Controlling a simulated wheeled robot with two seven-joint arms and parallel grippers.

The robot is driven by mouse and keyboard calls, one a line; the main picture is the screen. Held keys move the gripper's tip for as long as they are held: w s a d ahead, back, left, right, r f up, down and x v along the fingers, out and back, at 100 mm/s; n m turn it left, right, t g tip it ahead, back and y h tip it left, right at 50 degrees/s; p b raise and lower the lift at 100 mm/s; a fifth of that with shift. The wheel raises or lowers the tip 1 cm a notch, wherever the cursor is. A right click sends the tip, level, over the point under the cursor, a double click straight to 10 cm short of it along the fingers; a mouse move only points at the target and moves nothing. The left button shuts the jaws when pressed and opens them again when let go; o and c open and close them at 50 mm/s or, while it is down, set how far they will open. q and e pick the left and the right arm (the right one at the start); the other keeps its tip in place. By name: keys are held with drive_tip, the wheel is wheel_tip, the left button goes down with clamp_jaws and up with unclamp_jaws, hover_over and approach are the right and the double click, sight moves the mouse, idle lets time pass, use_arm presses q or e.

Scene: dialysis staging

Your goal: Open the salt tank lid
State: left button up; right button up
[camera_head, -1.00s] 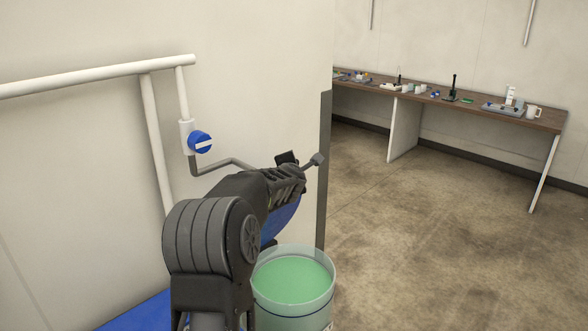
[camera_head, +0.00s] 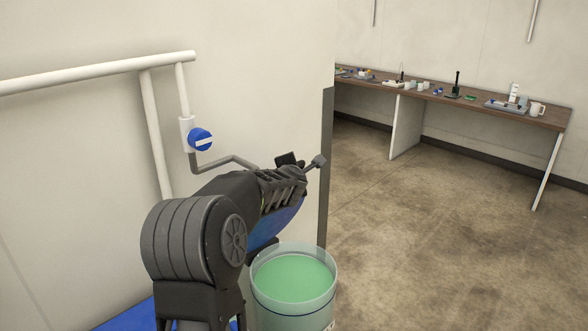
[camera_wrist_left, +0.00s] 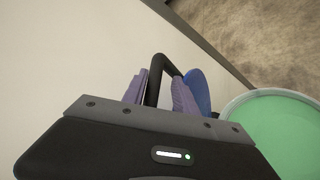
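The salt tank (camera_head: 294,318) is a clear round tub of green contents at the lower middle of the head view. Its blue lid (camera_head: 268,226) stands steeply tilted above the rim, leaving the mouth uncovered. The tank (camera_wrist_left: 232,106) and the lid edge (camera_wrist_left: 198,90) also show in the left wrist view. My left gripper (camera_head: 303,172) is beside the raised lid. In the left wrist view, the gripper (camera_wrist_left: 160,90) has its fingers apart. A black loop handle (camera_wrist_left: 155,75) passes between them, with a gap to the right finger. My right gripper is not in view.
A white wall (camera_head: 260,80) stands close behind the tank. A white pipe (camera_head: 100,70) with a blue-knobbed valve (camera_head: 200,139) runs at the left. A long bench (camera_head: 450,105) with small items stands at the back right. The floor (camera_head: 440,240) between is clear.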

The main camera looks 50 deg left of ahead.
use_arm(q)
drive_tip(key=shift+r+v, duration=0.15)
drive_tip(key=shift+v, duration=1.2)
drive_tip(key=shift+r+v, duration=0.1)
drive_tip(key=shift+v, duration=1.3)
drive_tip(key=shift+a, duration=0.15)
